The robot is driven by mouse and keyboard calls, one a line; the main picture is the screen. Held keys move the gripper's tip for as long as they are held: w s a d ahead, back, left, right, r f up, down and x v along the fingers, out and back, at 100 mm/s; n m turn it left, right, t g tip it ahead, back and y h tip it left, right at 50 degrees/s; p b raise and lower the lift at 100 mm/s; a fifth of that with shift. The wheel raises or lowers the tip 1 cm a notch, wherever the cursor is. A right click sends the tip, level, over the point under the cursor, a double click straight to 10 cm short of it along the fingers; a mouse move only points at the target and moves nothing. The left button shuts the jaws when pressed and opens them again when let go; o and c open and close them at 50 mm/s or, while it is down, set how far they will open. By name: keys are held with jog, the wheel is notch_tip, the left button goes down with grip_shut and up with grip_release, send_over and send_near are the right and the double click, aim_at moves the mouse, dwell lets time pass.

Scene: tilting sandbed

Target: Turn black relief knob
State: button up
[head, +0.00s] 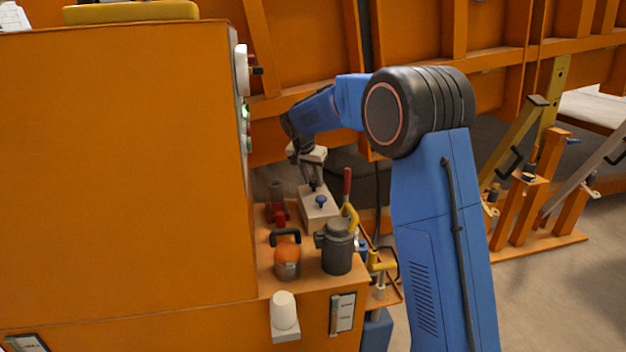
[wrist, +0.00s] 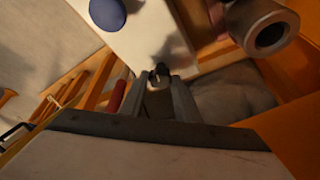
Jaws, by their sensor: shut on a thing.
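The black relief knob (wrist: 161,69) is small and dark and sits on a pale valve block (wrist: 143,36). My gripper (wrist: 160,82) points at the block, its two grey fingers shut on the knob, which they partly hide. In the head view my gripper (head: 313,178) reaches down from above to the far end of the pale block (head: 316,217). The knob is a small dark spot (head: 313,186) there, mostly hidden between the fingertips. A blue knob (head: 321,201) stands on the same block, nearer the head camera, and also shows in the wrist view (wrist: 107,12).
A red-handled lever (head: 347,184) stands close right of the block, and a red valve (head: 276,205) stands left. A grey canister (head: 337,247) and an orange-topped one (head: 287,259) stand in front. The tall orange cabinet (head: 120,170) walls off the left.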

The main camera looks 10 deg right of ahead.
jog(key=o, duration=1)
jog(key=shift+v, duration=8.7)
jog(key=shift+s, duration=0.1)
